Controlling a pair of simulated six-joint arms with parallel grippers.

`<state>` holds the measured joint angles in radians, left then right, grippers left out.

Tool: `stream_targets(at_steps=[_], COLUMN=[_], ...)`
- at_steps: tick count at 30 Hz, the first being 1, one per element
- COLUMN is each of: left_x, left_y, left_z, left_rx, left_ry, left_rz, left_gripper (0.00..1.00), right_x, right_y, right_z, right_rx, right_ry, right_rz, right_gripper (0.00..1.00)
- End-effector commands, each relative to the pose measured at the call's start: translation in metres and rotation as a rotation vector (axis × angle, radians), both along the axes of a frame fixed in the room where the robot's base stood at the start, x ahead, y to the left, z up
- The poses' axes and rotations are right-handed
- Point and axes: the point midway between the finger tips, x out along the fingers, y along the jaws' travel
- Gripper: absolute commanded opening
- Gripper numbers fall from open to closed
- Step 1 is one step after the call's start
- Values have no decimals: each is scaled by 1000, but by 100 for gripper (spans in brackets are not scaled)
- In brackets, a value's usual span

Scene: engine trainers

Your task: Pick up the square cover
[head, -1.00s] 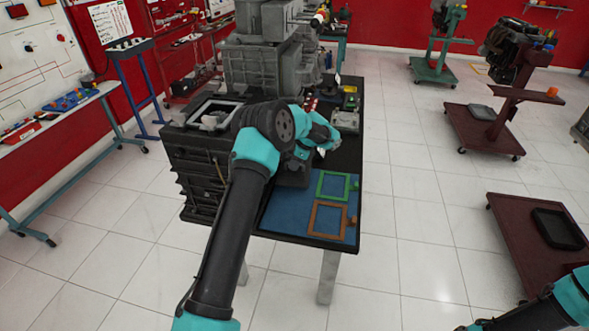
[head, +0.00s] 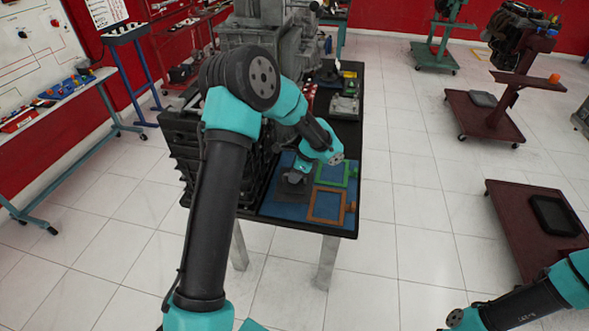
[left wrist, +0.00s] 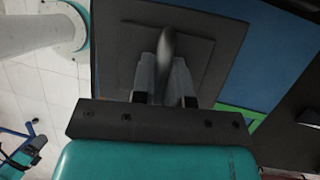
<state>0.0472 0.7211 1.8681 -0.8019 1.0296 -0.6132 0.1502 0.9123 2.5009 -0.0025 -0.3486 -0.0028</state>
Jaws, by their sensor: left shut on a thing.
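The square cover (left wrist: 200,45) is a dark grey square plate with a raised inner square and an upright handle in its middle. My left gripper (left wrist: 165,75) is shut on that handle. In the head view the left gripper (head: 294,178) points down over the left part of the blue mat (head: 272,207), with the cover (head: 285,193) under it. I cannot tell whether the cover touches the mat. Part of the cover is hidden by the gripper. Of my right arm only links show at the lower right; its gripper is out of view.
A green frame (head: 346,181) and an orange frame (head: 311,208) lie on the mat right of the cover. A dark engine block stands close on the left. Grey parts (head: 344,106) sit farther back on the table. The floor to the right is clear up to a red cart (head: 510,214).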

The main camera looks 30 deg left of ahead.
Motion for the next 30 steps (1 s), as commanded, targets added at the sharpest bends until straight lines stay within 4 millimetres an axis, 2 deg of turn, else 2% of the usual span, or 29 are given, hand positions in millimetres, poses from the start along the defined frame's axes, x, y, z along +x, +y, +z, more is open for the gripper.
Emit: stream_targets(at_steps=[22, 26, 30], left_x=[-3, 0, 5], left_y=[-5, -14, -35], left_z=[3, 9, 22], left_rx=[1, 1, -1], left_ry=[-2, -3, -3], left_rz=[19, 92, 258], left_gripper=[0, 0, 0], right_x=[0, 0, 0], right_y=[0, 0, 0], right_z=[0, 0, 0], right_rx=[0, 0, 0], right_ry=[0, 0, 0], right_rz=[0, 0, 0], right_gripper=[43, 43, 43])
